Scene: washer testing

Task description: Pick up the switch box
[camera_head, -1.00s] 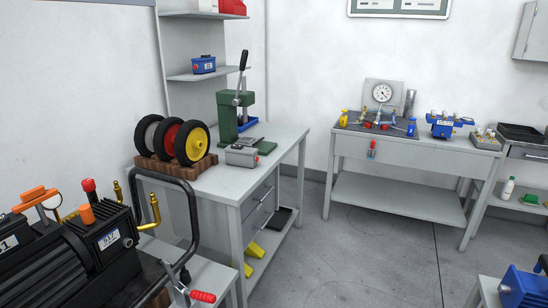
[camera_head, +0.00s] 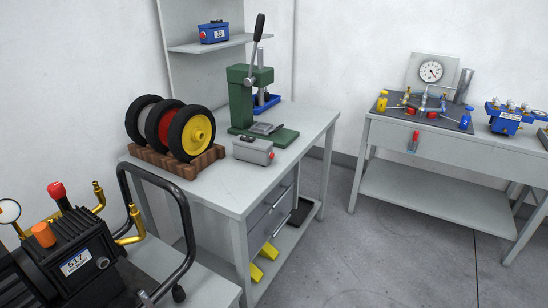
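A small grey box with a red button on its right end (camera_head: 253,151) sits on the grey workbench (camera_head: 228,188), near its front edge and in front of the green press. A blue box with a red button and a white label (camera_head: 213,33) stands on the wall shelf above the bench. Either looks like a switch box; I cannot tell from the picture which one the name means. Neither of my grippers is in view.
A green lever press (camera_head: 241,100) stands behind the grey box. Several wheels on a wooden rack (camera_head: 176,168) stand to its left. A black-framed machine (camera_head: 80,250) fills the front left. Open floor (camera_head: 370,240) lies right of the bench.

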